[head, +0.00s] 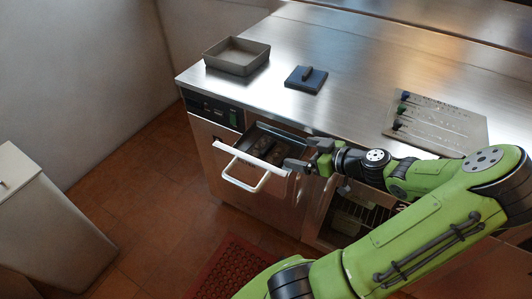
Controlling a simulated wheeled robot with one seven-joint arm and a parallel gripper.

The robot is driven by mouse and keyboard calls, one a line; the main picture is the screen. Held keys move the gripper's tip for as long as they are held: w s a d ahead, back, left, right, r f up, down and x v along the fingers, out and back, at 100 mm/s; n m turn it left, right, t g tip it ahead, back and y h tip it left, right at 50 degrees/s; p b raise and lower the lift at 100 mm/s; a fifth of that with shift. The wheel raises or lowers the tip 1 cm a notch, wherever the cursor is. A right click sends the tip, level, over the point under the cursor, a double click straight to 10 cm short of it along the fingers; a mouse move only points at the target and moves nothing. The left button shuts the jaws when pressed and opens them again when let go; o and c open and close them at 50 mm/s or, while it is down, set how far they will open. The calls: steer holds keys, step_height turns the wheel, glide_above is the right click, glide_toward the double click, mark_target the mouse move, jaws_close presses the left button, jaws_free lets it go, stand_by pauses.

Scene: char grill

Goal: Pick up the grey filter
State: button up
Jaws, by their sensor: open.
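An open drawer (222,147) with a white handle holds dark items (262,146), too small and shaded to tell apart. I cannot tell for sure which thing is the grey filter; it may be among these items. My gripper (302,155) is open at the right side of the drawer, close to its rim. I cannot tell whether it touches the drawer. No held thing shows between its fingers.
A grey open tray (237,57) and a dark blue-grey block with a handle (306,79) sit on the steel counter (355,70). A board with coloured knobs (437,124) lies at right. A white bin (40,215) stands at left, a red mat (235,268) below.

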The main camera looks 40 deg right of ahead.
mark_target(269, 146)
steer(key=b+x, duration=0.3)
steer(key=x, duration=0.9)
steer(key=shift+w+f, duration=0.15)
steer(key=shift+f, duration=0.15)
steer(key=shift+r, duration=0.1)
steer(key=shift+c, duration=0.5)
steer(key=c, duration=0.9)
steer(key=shift+r, duration=0.1)
